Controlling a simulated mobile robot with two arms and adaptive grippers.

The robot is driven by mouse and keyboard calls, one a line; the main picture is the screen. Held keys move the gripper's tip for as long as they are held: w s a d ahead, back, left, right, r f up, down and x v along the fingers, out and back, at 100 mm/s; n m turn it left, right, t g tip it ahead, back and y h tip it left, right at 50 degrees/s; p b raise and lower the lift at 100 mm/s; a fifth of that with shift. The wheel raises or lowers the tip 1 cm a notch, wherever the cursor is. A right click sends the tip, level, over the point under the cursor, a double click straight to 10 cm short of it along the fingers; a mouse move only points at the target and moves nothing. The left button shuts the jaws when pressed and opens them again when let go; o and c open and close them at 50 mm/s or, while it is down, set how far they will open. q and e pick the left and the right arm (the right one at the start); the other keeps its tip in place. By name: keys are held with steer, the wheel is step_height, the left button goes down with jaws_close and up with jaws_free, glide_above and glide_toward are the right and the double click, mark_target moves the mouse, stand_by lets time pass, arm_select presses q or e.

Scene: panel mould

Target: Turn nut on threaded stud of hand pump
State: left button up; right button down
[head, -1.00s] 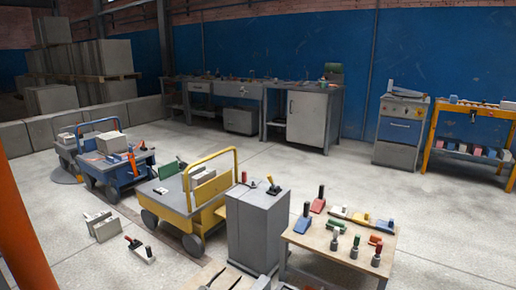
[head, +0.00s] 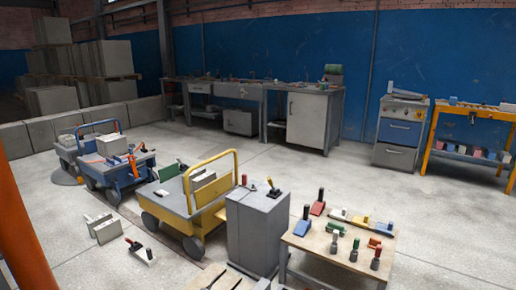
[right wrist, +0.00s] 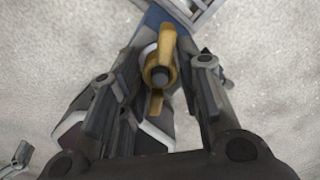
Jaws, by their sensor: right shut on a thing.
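In the right wrist view a brass-coloured wing nut (right wrist: 158,72) sits around the dark end of a stud (right wrist: 160,77). Its two wings point up and down in the picture. My right gripper (right wrist: 158,80) has one finger on each side of the nut and is shut on it; the exact contact is hard to see. A blue and grey body, which seems to be the hand pump (right wrist: 152,18), lies behind the nut and is largely hidden by the fingers. Neither gripper shows in the head view, and my left gripper is out of view.
In the head view a grey cabinet (head: 255,235) stands between a yellow cart (head: 185,205) and a low table (head: 310,243) with several tools. Blocks and a trowel lie on the floor at left. Workbenches line the blue wall. The middle floor is open.

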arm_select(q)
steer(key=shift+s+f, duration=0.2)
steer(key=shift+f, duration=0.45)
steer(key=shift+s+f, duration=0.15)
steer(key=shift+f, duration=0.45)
arm_select(e)
steer(key=shift+s+f+m, duration=0.1)
steer(key=shift+f+m, duration=0.05)
steer(key=shift+m, duration=0.65)
steer(key=c, duration=1)
jaws_free()
steer(key=shift+c, duration=0.2)
step_height(320, 180, up, 12)
